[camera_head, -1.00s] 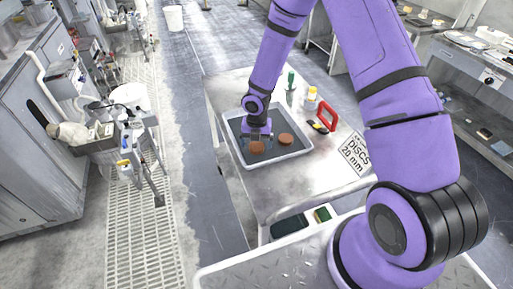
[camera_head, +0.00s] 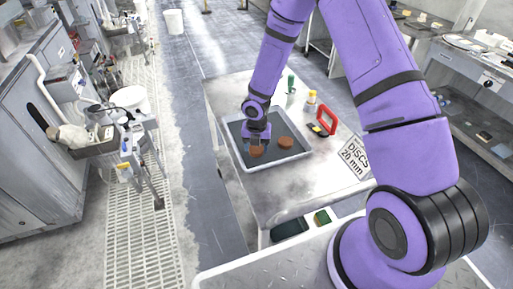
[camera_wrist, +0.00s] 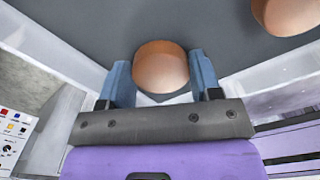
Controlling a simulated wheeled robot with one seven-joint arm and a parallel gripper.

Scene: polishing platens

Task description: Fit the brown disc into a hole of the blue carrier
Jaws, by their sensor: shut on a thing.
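A brown disc (camera_wrist: 161,68) sits between the two blue-grey fingers of my gripper (camera_wrist: 160,82) in the wrist view. My gripper (camera_head: 257,144) is shut on this disc (camera_head: 257,152) inside the white-rimmed tray (camera_head: 240,166) with a dark floor. I cannot tell whether the held disc touches the floor. A second brown disc (camera_head: 286,142) lies in the tray to the right, apart from the gripper; it also shows at the top right of the wrist view (camera_wrist: 288,12). I cannot make out a blue carrier in either view.
The tray stands on a metal table (camera_head: 285,187). A green-handled tool (camera_head: 291,84), a yellow-capped bottle (camera_head: 311,100), a red-framed item (camera_head: 328,120) and a "DISCS 20 mm" sign (camera_head: 354,157) are to its right. The table's front is largely clear.

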